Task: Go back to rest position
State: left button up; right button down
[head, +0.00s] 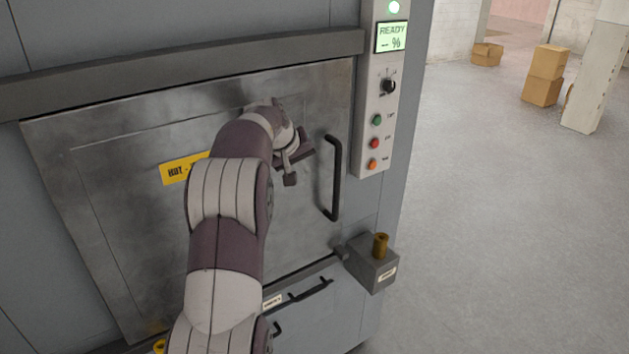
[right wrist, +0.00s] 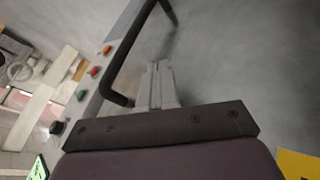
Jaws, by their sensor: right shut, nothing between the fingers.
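My right arm reaches up from the bottom of the head view. Its gripper (head: 306,150) is in front of the washer's metal door (head: 120,220), a little left of the black door handle (head: 333,180). In the right wrist view the gripper fingers (right wrist: 159,72) are shut together and empty. The black handle (right wrist: 128,60) passes beside them, and the fingers look apart from it. The door looks closed. My left gripper is not in view.
A control panel (head: 383,100) with a lit READY display, a knob and coloured buttons is right of the door. A grey box with a brass cylinder (head: 380,245) juts out below it. Cardboard boxes (head: 545,75) stand far back right. The floor (head: 500,220) at right is clear.

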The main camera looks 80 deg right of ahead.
jog(key=w+a+f+n+t+y+b, duration=0.2)
jog(key=w+a+f, duration=0.6)
jog(key=w+a, duration=0.35)
jog(key=w+a+f+n+t+y+b, duration=0.2)
jog(key=w+a+f, duration=0.7)
jog(key=a, duration=0.4)
pick_arm(q)
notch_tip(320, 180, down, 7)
jog(key=b, duration=0.3)
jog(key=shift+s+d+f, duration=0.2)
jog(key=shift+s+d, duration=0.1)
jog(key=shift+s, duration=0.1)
pick_arm(e)
jog(key=a+f+n+y, duration=0.1)
jog(key=a+f+n, duration=0.1)
jog(key=a, duration=0.9)
jog(key=w+a+f+n+y, duration=0.1)
jog(key=a+f+n, duration=0.2)
jog(key=a, duration=0.8)
jog(key=a+f+n+y, duration=0.1)
jog(key=a+n, duration=0.3)
jog(key=a, duration=0.7)
jog(key=shift+w+a+f+n, duration=0.2)
jog(key=shift+f+n, duration=0.1)
jog(key=shift+f, duration=0.45)
